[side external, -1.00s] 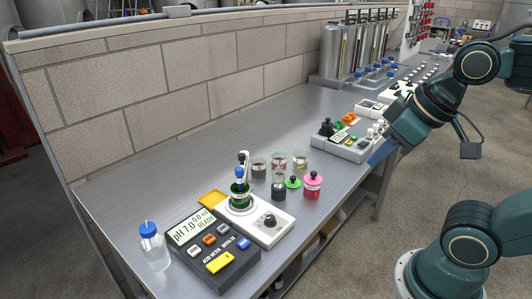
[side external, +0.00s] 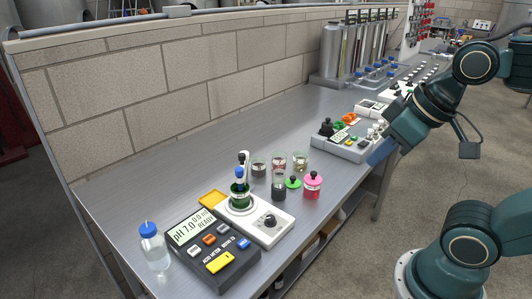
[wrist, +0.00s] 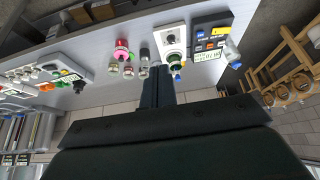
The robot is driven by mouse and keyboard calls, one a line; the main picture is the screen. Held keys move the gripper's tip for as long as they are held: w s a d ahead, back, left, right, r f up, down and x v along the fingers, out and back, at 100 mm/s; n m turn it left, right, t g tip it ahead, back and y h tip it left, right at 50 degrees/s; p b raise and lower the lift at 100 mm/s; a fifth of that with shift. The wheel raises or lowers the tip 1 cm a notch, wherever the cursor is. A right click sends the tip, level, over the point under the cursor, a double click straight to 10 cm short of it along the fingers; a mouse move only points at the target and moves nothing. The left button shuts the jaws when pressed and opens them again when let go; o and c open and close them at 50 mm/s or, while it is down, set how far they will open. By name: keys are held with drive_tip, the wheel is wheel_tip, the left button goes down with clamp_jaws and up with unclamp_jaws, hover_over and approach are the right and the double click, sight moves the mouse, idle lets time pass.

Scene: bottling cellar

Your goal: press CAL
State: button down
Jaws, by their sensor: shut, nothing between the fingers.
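The acid meter (side external: 229,277) is a dark box at the front left of the bench in the side view. Its lit display (side external: 190,231) reads pH 7.0, 0.0 ml, READY. Below are white, orange, blue and yellow keys; their small labels are too blurred to read, so I cannot tell which is CAL. In the wrist view the meter (wrist: 228,23) is at the upper right. My gripper (side external: 374,162) is at the bench's right edge beside another instrument, well away from the meter. Its shut, empty fingers (wrist: 157,82) point towards the bench.
A white stirrer (side external: 281,229) holding a green-filled vessel (side external: 239,198) stands right of the meter. A clear blue-capped bottle (side external: 154,252) stands to its left. Beakers and a pink bottle (side external: 313,186) stand behind. A grey instrument (side external: 350,152) is near my gripper. The bench's middle back is clear.

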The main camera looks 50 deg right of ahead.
drive_tip(key=w, duration=0.1)
drive_tip(key=n+t+y, duration=0.2)
drive_tip(key=n+t, duration=0.1)
drive_tip(key=n, duration=0.8)
hover_over(227, 229)
wheel_tip(227, 229, down, 14)
drive_tip(key=shift+f, duration=0.2)
drive_tip(key=shift+f, duration=0.1)
drive_tip(key=shift+f, duration=4.25)
